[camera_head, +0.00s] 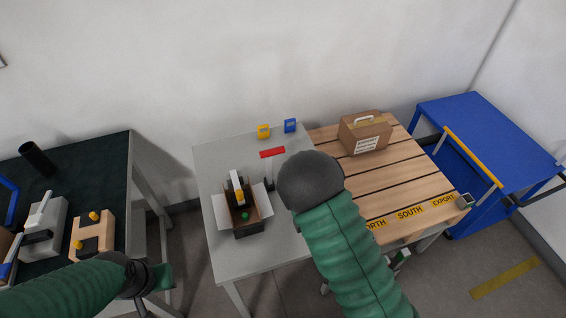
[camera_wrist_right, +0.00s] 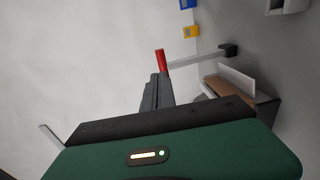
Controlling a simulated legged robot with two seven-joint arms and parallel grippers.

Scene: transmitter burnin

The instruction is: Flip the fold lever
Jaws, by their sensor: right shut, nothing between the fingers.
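The fold lever has a red grip (camera_head: 272,152) above the grey table, left of my right arm. In the wrist view its red grip (camera_wrist_right: 160,62) joins a grey bar that runs to a black block (camera_wrist_right: 229,50). The lever is beside an open carton fixture (camera_head: 240,222) with pale flaps. My right gripper (camera_wrist_right: 157,80) is shut and empty, its tips just below the red grip; I cannot tell whether they touch it. In the head view my right arm hides that gripper. My left gripper (camera_head: 150,283) is at the lower left, its fingers unclear.
A yellow tag (camera_head: 263,131) and a blue tag (camera_head: 290,125) stand at the grey table's back. A closed carton (camera_head: 364,132) sits on the slatted table (camera_head: 400,180) at right, before a blue cart (camera_head: 490,130). A dark bench (camera_head: 90,165) with fixtures is at left.

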